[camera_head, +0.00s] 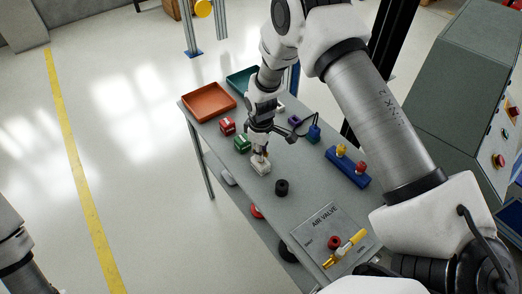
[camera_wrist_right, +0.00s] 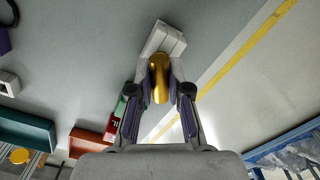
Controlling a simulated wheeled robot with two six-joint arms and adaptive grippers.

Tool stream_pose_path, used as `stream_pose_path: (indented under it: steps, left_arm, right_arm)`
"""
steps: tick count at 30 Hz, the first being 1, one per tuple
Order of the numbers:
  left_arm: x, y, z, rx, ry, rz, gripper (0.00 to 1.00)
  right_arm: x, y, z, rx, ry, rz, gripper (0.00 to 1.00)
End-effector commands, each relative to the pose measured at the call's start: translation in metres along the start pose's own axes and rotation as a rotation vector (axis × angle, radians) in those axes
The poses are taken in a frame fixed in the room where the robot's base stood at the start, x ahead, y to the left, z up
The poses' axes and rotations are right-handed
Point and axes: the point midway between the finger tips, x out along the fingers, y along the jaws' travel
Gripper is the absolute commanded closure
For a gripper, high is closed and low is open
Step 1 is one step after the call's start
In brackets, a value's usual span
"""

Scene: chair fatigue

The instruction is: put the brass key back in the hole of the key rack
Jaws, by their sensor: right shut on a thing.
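The brass key (camera_wrist_right: 159,82) shows in the right wrist view as a rounded golden piece between my right fingers. My right gripper (camera_head: 262,151) is shut on it, pointing down at the table. The white block that looks like the key rack (camera_head: 261,168) stands on the table directly below the fingertips. In the right wrist view the rack (camera_wrist_right: 166,38) lies just beyond the key, and the key overlaps its near end. The rack's hole is hidden, and I cannot tell whether the key touches or enters it. My left gripper is out of view.
On the grey table, a red block (camera_head: 227,126) and a green block (camera_head: 242,144) stand left of the gripper. A black cylinder (camera_head: 282,187) stands in front. A blue holder (camera_head: 347,166) and an air valve board (camera_head: 336,228) lie to the right. An orange tray (camera_head: 208,102) is behind.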

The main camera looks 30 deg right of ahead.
Motion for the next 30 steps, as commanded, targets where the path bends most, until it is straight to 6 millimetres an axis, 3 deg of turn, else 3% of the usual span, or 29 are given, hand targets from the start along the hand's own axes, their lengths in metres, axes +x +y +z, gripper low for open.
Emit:
stream_pose_path:
  steps: [1,2,3,4,12,16,27,30]
  left_arm:
    - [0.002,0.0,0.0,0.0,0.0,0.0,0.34]
    - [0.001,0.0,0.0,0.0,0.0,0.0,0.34]
    - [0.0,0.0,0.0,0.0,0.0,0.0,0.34]
    - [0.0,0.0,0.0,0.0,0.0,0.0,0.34]
    - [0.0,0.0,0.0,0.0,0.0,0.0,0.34]
    - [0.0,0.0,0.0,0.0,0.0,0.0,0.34]
    - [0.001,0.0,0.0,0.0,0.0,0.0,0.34]
    - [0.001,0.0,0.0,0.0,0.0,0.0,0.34]
  right_arm:
    - [0.002,0.0,0.0,0.0,0.0,0.0,1.0]
    - [0.001,0.0,0.0,0.0,0.0,0.0,0.72]
    - [0.001,0.0,0.0,0.0,0.0,0.0,0.58]
    - [0.001,0.0,0.0,0.0,0.0,0.0,0.54]
    - [0.0,0.0,0.0,0.0,0.0,0.0,0.54]
    - [-0.011,0.001,-0.001,0.0,0.002,0.002,0.54]
    - [-0.097,0.001,-0.001,-0.001,0.003,0.003,0.54]
    - [-0.112,0.0,-0.001,0.0,0.002,0.001,0.54]
